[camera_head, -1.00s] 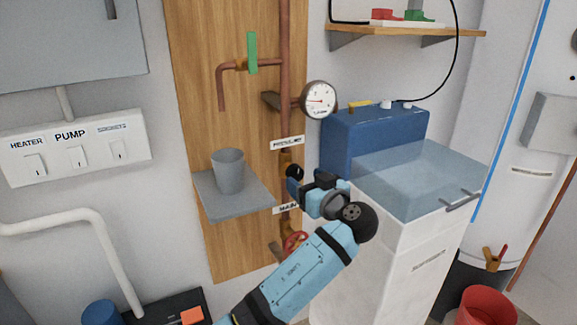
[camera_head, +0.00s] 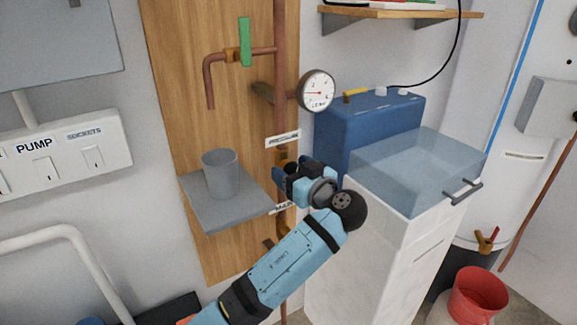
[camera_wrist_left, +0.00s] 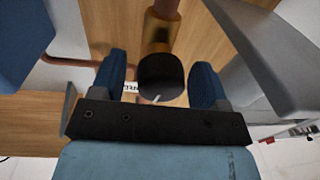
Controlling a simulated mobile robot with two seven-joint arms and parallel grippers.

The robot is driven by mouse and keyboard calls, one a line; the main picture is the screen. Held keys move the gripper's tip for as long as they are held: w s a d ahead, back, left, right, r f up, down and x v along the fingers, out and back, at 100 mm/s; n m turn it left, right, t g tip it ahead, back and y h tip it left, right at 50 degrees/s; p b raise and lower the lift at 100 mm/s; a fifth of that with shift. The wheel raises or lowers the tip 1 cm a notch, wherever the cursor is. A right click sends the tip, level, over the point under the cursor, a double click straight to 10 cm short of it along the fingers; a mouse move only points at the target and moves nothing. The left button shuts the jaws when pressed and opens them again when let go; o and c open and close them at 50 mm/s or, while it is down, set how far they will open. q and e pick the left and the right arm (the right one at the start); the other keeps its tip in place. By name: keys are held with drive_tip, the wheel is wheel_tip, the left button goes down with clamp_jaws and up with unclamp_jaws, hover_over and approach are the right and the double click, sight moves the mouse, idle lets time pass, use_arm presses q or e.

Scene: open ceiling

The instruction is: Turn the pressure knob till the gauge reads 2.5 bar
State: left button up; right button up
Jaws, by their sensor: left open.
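The pressure gauge (camera_head: 317,91) is a round white dial on the copper pipe. Its red needle points left, but the scale is too small to read. Below it is the PRESSURE label (camera_head: 283,140). My left gripper (camera_head: 285,174) is at the pipe just under this label. In the left wrist view the black pressure knob (camera_wrist_left: 160,77), with a pale mark, sits between the two blue fingers of my open left gripper (camera_wrist_left: 158,86). A gap shows on each side of the knob. In the head view my gripper largely hides the knob. My right gripper is out of view.
A grey cup (camera_head: 220,174) stands on a small grey shelf (camera_head: 238,211) left of the pipe. A green-handled tap (camera_head: 245,42) is above. A blue box (camera_head: 370,128) and a clear-covered basin (camera_head: 420,170) are at right.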

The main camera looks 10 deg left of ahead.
use_arm(q)
drive_tip(key=c, duration=0.9)
